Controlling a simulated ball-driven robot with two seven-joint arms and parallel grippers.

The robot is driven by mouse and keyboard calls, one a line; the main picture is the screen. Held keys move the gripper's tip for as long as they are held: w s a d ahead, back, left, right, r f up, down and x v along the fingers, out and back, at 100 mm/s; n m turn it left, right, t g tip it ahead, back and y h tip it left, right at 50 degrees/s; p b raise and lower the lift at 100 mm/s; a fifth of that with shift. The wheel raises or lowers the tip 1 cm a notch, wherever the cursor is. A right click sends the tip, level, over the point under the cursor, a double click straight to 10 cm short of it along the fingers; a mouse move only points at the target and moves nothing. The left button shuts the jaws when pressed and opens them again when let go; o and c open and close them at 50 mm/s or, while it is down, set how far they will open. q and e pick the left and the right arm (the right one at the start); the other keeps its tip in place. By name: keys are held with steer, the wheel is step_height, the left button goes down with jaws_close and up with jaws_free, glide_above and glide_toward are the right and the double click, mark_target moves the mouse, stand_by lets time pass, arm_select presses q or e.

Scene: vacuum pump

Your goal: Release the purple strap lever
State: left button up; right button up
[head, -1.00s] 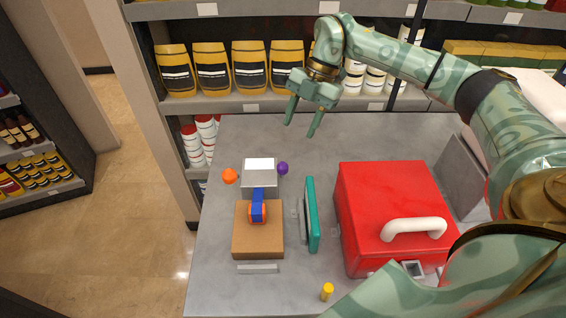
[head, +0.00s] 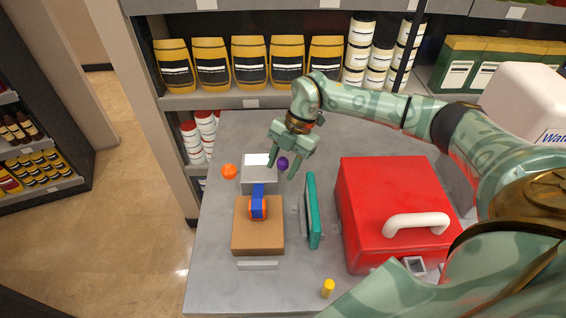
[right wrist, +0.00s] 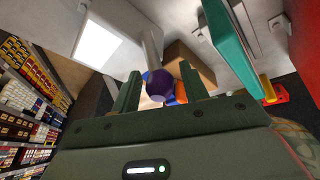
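The purple strap lever (head: 283,163) has a round purple knob and sits at the right side of a grey box with a white top panel (head: 258,160). My right gripper (head: 281,171) is open at the knob, one finger on each side. In the right wrist view the purple knob (right wrist: 160,83) lies between the two open fingers (right wrist: 159,72), with gaps on both sides and a grey bar running to it. No contact is visible. An orange knob (head: 229,171) is on the box's left side. My left gripper is not in view.
In front of the grey box is a brown block (head: 257,240) with a blue and orange part (head: 258,203) on it. A teal panel (head: 313,212) stands upright to the right, then a red case (head: 385,195). A yellow peg (head: 328,288) stands near the front. Shelves are behind.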

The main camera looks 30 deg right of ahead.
jaws_close()
steer(key=shift+s+a+r+t+h+p, duration=0.15)
steer(key=shift+s+t+h+p, duration=0.15)
steer(key=shift+p, duration=0.75)
steer(key=shift+w+f, duration=0.1)
steer(key=shift+f, duration=0.25)
steer(key=shift+o, duration=0.9)
jaws_free()
steer(key=shift+r, duration=0.15)
steer(key=p+v, duration=0.1)
steer(key=v, duration=1.5)
steer(key=shift+s, duration=0.3)
